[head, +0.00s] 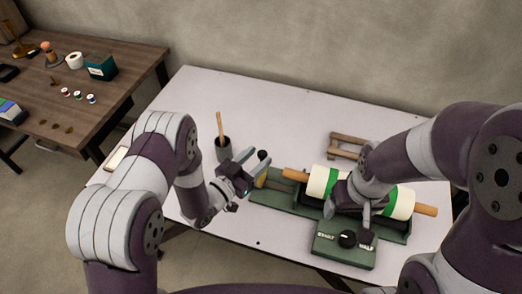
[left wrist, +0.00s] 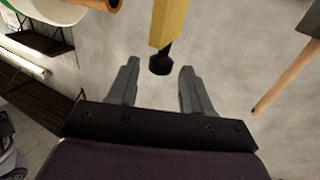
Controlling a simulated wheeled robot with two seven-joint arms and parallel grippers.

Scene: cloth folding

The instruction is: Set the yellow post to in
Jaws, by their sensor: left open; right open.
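The yellow post (head: 261,179) stands at the left end of a green base (head: 268,198) in the head view, partly hidden behind my left gripper. A black knob (head: 262,155) shows just above it. In the left wrist view the yellow post (left wrist: 168,22) comes in from the top, and its black tip (left wrist: 160,63) lies between the spread fingertips, touching neither. My left gripper (head: 248,177) is open beside the post. My right gripper (head: 348,208) is open, with its fingers on either side of the middle of a cream roll (head: 320,181) with green bands; contact is unclear.
A green box (head: 343,252) with a black knob and white labels sits in front of the roll. A wooden rack (head: 346,146) lies behind the roll. The white table (head: 270,105) is clear at the back.

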